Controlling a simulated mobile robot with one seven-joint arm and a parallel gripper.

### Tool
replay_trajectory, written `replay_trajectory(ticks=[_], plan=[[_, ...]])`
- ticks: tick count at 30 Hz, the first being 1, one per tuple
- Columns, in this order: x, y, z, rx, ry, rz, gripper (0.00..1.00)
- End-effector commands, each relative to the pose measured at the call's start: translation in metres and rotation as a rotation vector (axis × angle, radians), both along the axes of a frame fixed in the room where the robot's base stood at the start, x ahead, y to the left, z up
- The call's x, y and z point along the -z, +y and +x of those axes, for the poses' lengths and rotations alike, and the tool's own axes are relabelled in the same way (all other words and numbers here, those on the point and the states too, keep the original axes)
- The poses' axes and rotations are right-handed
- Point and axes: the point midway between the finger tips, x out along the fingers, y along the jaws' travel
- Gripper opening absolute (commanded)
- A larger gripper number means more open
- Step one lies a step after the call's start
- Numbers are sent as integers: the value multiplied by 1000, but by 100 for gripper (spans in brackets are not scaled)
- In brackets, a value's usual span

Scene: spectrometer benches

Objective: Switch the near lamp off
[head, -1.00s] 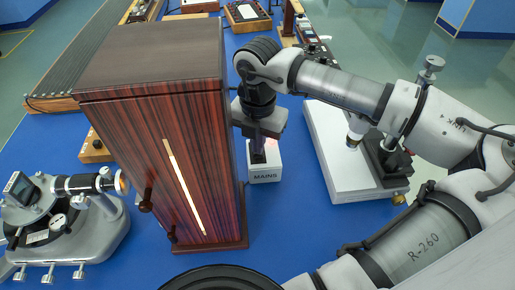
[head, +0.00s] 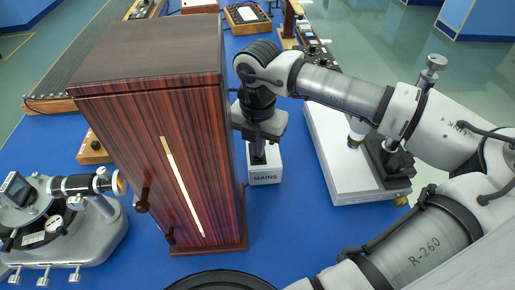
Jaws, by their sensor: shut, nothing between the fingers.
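The near lamp is a tall dark-red wooden housing (head: 155,130) with a bright, pale lit slit (head: 182,187) down its front face. Just right of it on the blue bench stands a small white switch box (head: 265,177) marked MAINS. My gripper (head: 258,157) points down at the top of this box, fingers shut and empty. The fingertips are at or just above the dark switch area. They hide most of the switch, so its position and any contact cannot be told.
A spectrometer (head: 60,215) with an eyepiece tube stands left of the housing. A white slab (head: 345,150) carrying a microscope-like instrument is right of my gripper. A dark round disc (head: 220,281) is at the front edge. Several small boxes sit at the back.

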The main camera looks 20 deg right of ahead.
Motion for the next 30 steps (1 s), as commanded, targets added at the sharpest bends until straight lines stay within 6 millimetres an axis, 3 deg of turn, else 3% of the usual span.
replay_trajectory(ticks=[24, 30], plan=[[-66, 0, 0, 0, -1, -1, 0], [-68, 0, 0, 0, 0, 0, 0]])
